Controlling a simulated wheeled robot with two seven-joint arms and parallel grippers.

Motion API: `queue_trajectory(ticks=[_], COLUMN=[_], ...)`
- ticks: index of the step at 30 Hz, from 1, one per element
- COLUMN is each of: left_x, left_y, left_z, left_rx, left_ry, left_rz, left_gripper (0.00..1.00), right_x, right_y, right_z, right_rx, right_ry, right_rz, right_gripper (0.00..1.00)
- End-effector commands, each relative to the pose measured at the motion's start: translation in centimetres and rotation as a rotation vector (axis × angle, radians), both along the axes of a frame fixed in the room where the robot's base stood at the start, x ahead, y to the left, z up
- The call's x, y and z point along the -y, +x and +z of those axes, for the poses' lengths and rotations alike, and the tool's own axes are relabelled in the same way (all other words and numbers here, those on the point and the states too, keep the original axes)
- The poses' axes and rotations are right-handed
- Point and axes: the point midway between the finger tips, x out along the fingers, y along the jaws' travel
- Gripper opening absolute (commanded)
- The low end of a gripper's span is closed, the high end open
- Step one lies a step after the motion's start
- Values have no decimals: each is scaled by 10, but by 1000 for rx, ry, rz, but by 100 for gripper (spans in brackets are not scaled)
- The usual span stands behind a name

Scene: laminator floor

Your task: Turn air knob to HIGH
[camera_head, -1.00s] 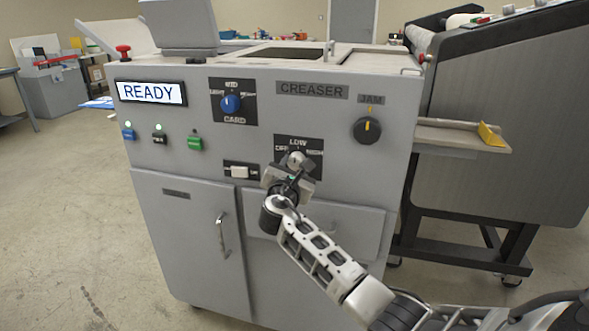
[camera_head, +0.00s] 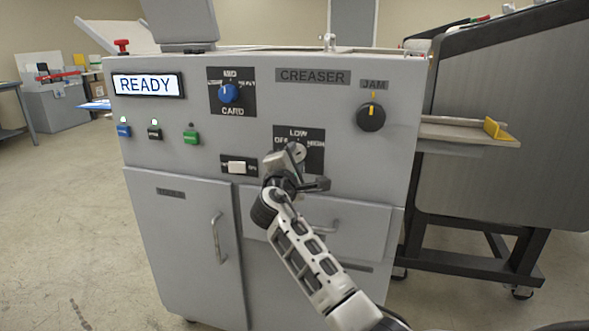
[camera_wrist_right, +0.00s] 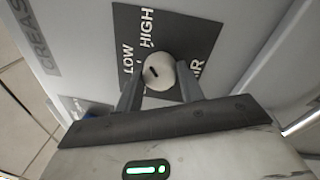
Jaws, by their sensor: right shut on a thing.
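The air knob (camera_head: 296,152) is a round, pale grey knob on a dark plate (camera_head: 316,137) marked OFF, LOW and HIGH, on the front of the grey creaser. My right gripper (camera_head: 290,158) reaches it from below, and its body partly covers the knob and plate. In the right wrist view the knob (camera_wrist_right: 158,72) sits between the two fingers of my right gripper (camera_wrist_right: 160,86), which is shut on it. A short dark mark shows on the knob's face, near the LOW and HIGH side; I cannot tell its exact setting. My left gripper is out of view.
A blue card knob (camera_head: 228,93) is up left and a black jam knob (camera_head: 370,117) up right.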

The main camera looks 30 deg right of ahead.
Motion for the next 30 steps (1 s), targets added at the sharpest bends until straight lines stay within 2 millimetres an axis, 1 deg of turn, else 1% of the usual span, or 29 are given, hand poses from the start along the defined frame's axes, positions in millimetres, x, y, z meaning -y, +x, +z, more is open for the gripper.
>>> queue_trajectory(ticks=[1,9,15,20,25,26,27,28,30], left_x=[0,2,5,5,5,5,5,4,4], left_y=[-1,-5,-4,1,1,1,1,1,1], left_z=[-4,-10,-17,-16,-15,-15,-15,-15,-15], left_rx=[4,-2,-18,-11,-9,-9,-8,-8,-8], left_ry=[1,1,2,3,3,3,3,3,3], left_rz=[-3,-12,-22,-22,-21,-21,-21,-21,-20], left_gripper=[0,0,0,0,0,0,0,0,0], right_x=[-1,-1,-1,-1,-1,-1,-1,-1,-1], right_y=[0,0,0,0,0,0,0,0,0], right_z=[-4,-3,-2,-2,-2,-2,-1,-1,-1], right_rx=[18,85,100,100,100,100,100,100,100], right_ry=[17,76,89,90,90,90,90,90,88], right_rz=[1,1,1,1,2,2,1,1,1], right_gripper=[15,15,15,15,15,46,57,60,60])
